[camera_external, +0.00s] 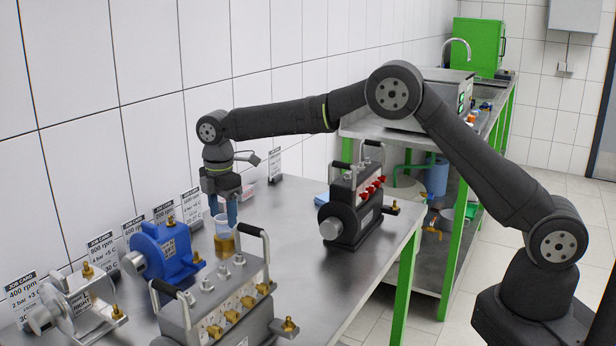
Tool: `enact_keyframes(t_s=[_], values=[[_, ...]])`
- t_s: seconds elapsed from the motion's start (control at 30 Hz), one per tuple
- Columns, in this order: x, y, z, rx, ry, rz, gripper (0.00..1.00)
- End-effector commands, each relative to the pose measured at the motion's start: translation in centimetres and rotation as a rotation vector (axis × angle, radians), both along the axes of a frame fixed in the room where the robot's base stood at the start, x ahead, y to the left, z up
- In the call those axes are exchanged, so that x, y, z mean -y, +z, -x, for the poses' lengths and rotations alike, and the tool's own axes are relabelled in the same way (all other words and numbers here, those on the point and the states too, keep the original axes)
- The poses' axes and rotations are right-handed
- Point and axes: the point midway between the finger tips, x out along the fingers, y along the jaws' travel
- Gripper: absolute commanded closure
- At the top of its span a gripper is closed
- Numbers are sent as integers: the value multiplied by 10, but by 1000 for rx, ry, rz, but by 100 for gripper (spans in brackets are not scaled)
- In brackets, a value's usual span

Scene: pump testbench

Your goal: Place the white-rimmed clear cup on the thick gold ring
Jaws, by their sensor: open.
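The clear cup (222,226) stands upright on the metal table, just right of the blue pump. Its pale rim is partly hidden by my fingers. The thick gold ring (224,244) shows directly below the cup, and the cup appears to rest on or in it; the exact contact is too small to tell. My gripper (223,208) points down at the cup, with its blue fingers open and spread around the upper part of the cup.
A blue pump (167,250) stands close left of the cup. A grey pump with a handle (225,303) is in front, and a dark pump with red valves (351,212) is to the right. Job cards (190,207) line the wall side. Bare table lies between cup and dark pump.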

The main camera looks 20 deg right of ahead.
Motion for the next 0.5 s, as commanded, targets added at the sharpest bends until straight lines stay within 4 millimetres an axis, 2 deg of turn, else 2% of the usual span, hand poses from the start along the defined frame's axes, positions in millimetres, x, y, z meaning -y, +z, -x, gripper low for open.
enact_keyframes(t_s=[0.1,0.3,0.5], values=[[-1,29,-1,3,0,-5,42],[0,69,0,2,0,-4,42],[0,92,0,1,0,-2,42]])
